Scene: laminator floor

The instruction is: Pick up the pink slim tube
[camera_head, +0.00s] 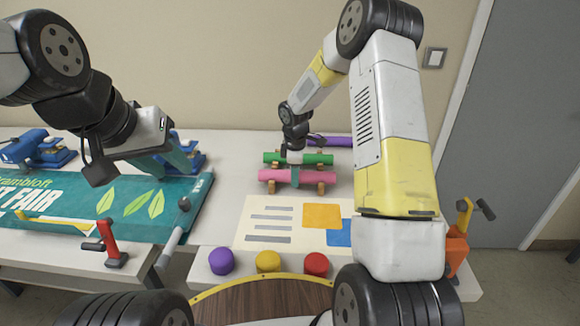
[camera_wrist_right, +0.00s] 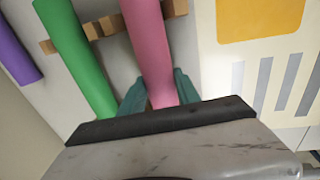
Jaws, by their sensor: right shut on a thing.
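The pink slim tube (camera_head: 318,177) lies crosswise at the front of the row of tubes, on or just over small wooden rests. In the right wrist view the pink tube (camera_wrist_right: 150,45) runs between the two teal fingers of my right gripper (camera_wrist_right: 158,92). My right gripper (camera_head: 295,175) reaches down from above and is shut on the tube near its middle. Part of its grip is hidden by the wrist. My left gripper (camera_head: 178,158) hangs above the left table, well away from the tubes; its finger gap is not clear.
A green tube (camera_head: 322,158) lies just behind the pink one, and a purple tube (camera_head: 338,141) farther back. A printed sheet (camera_head: 258,212) lies in front. Purple, yellow and red knobs (camera_head: 316,264) stand at the front edge. A teal banner (camera_head: 85,200) covers the left table.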

